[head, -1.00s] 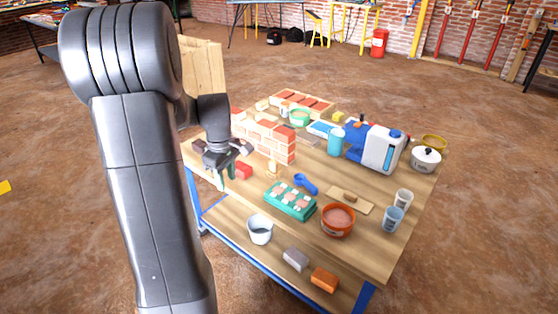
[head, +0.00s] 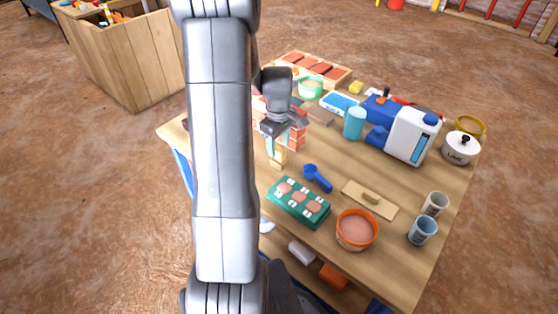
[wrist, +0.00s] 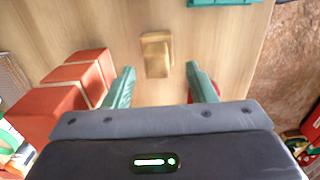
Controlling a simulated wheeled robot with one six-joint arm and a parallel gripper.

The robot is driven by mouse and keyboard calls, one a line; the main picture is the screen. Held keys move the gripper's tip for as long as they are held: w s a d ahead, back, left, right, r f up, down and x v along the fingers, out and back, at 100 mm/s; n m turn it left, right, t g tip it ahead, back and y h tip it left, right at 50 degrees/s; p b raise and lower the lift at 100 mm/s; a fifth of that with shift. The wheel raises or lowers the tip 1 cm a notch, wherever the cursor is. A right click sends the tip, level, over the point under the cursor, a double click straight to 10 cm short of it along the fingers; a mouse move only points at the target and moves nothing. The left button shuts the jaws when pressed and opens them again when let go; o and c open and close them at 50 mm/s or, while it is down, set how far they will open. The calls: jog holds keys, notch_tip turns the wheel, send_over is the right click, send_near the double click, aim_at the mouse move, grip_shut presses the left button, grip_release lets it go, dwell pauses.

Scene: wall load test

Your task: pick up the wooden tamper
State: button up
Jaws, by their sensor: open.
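The wooden tamper (head: 279,156) is a small pale wooden block piece on the table, in front of the small brick wall. In the wrist view the tamper (wrist: 156,54) stands on the wood surface ahead of my fingers, near the middle between them. My gripper (wrist: 160,85) is open, with two green fingers apart and nothing between them. In the head view my gripper (head: 276,146) is just above and beside the tamper, partly overlapping it. My arm hides part of the table's left side.
The brick wall (head: 297,136) stands close behind the tamper; its red bricks (wrist: 75,83) are left of my fingers in the wrist view. A teal mould tray (head: 298,202), a blue scoop (head: 318,178) and an orange bucket (head: 356,231) lie nearer the front. A wooden float (head: 370,198) is to the right.

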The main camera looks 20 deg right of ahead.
aim_at(280, 149)
jog(key=f, duration=0.3)
jog(key=shift+d, duration=0.25)
jog(key=shift+f+b, duration=0.3)
jog(key=shift+f, duration=0.1)
jog(key=c, duration=1.1)
jog(key=shift+o, duration=0.2)
